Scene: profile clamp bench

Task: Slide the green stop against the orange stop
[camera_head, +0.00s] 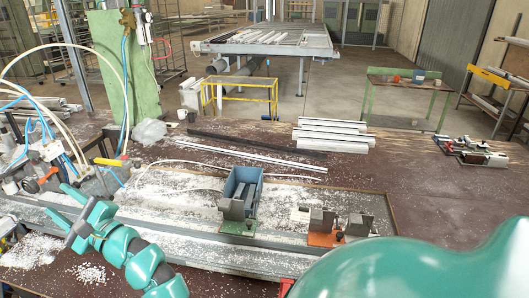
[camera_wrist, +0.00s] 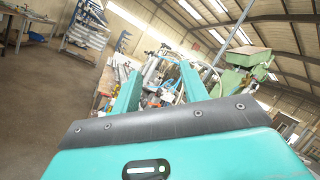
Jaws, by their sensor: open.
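The green stop (camera_head: 236,214), a grey metal block on a green base, stands on the grey rail right of the picture's centre-left, in front of a blue bin. The orange stop (camera_head: 322,228), grey metal on an orange base, stands to its right on the rail. A clear gap separates them. My gripper (camera_head: 58,202) is at the left, well away from both stops, over the near left part of the bench. In the wrist view, its two teal fingers (camera_wrist: 161,75) are apart with nothing held between them. Neither stop can be made out there.
The blue bin (camera_head: 243,183) stands directly behind the green stop. Another metal block (camera_head: 357,226) is close right of the orange stop. Hoses and fittings (camera_head: 50,160) crowd the left. White profiles (camera_head: 333,134) lie at the back. White chips cover the bench.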

